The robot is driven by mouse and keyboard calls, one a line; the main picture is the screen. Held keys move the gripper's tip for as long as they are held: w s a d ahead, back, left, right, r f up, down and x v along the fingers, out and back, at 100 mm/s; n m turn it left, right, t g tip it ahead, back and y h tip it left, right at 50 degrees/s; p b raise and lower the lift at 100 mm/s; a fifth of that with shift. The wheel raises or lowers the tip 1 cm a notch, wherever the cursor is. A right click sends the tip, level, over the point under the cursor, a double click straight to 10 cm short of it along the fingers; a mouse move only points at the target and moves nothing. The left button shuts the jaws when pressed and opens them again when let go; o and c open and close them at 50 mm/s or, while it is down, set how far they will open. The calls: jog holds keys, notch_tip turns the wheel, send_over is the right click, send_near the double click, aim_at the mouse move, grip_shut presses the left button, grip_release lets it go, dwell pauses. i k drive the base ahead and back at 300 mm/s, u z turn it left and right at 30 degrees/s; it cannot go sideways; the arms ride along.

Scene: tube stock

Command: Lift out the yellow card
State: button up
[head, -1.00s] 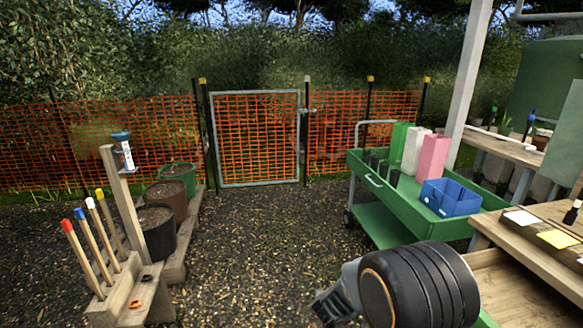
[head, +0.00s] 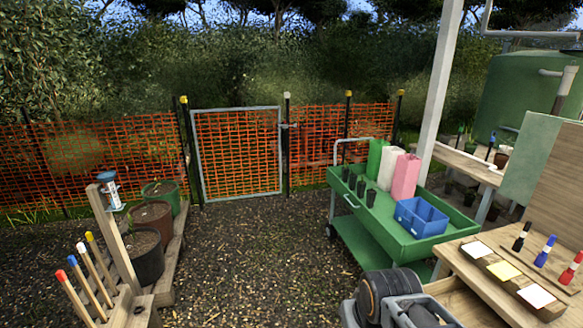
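The yellow card (head: 503,270) lies in a dark wooden block on the wooden bench at the right of the head view. It sits between two white cards, one behind it (head: 476,249) and one nearer the front (head: 537,295). Its top face is clear and nothing of mine touches it. A dark, ribbed joint and grey links of my arm show at the bottom edge, left of the bench. The fingers of my gripper cannot be made out in the frame.
Black, blue and red markers stand behind the cards on the bench (head: 463,268). A green cart (head: 400,245) with a blue crate (head: 420,217) stands beyond. Colour-tipped stakes (head: 85,285) are at the left. Gravel lies open in the middle.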

aim_at(504, 271)
jog(key=z, duration=0.15)
jog(key=i, duration=2.4)
jog(key=z, duration=3.3)
